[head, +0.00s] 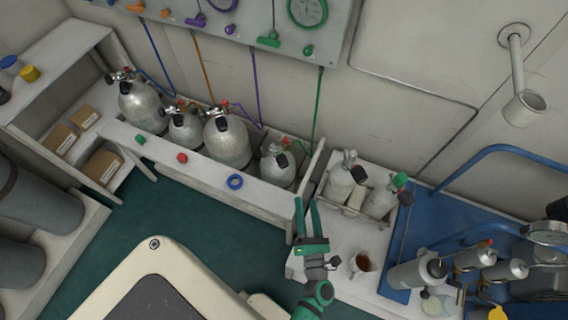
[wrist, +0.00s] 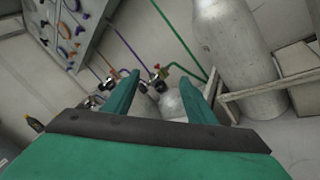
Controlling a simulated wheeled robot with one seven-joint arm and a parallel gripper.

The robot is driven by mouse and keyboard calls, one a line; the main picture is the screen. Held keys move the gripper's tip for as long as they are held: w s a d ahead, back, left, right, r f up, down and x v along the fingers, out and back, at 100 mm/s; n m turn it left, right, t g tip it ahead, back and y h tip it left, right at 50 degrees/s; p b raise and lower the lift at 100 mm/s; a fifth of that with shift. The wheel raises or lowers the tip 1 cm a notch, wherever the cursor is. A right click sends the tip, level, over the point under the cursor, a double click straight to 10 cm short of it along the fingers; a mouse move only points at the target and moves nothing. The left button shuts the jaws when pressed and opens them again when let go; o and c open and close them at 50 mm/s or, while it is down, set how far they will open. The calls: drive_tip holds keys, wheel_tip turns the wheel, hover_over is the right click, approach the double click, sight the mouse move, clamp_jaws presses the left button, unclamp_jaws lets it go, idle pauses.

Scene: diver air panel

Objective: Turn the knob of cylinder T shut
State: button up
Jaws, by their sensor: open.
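Several grey cylinders with valves stand along the wall; no letter is readable, so I cannot tell which is cylinder T. Four stand in the long rack, the rightmost being a short cylinder (head: 277,168) with a green hose. Two more cylinders, the left one (head: 340,185) and the right one (head: 379,203) with a green knob (head: 400,180), stand right of the divider. My gripper (head: 306,203) is open and empty, in front of the divider and apart from the cylinders. In the wrist view, a valve with a red part (wrist: 157,70) shows between its fingers; a large cylinder (wrist: 234,55) is at right.
The gauge panel (head: 335,30) hangs above, with coloured hoses running down. A mug (head: 361,264) stands near my arm. A blue bench (head: 400,240) holds more cylinders.

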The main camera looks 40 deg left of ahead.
sight(285, 166)
drive_tip(key=w+a+f+n+g, duration=0.1)
drive_tip(key=a+n, duration=0.1)
drive_tip(key=n, duration=0.1)
drive_tip(key=w+a+f+n+g+y, duration=0.1)
drive_tip(key=w+a+f+n+g, duration=0.1)
drive_tip(key=n, duration=0.1)
drive_tip(key=w+a+f+n+g+y, duration=0.1)
drive_tip(key=w+a+n, duration=0.1)
drive_tip(key=a+n, duration=0.1)
drive_tip(key=shift+a+f+n, duration=0.1)
drive_tip(key=shift+f+n, duration=0.15)
drive_tip(key=shift+n, duration=0.25)
drive_tip(key=shift+w+a+f+n+g, duration=0.2)
drive_tip(key=shift+a+f+n+g, duration=0.05)
drive_tip(key=shift+a+n+g, duration=0.3)
drive_tip(key=x, duration=1)
drive_tip(key=shift+a+r, duration=0.15)
drive_tip(key=c, duration=1)
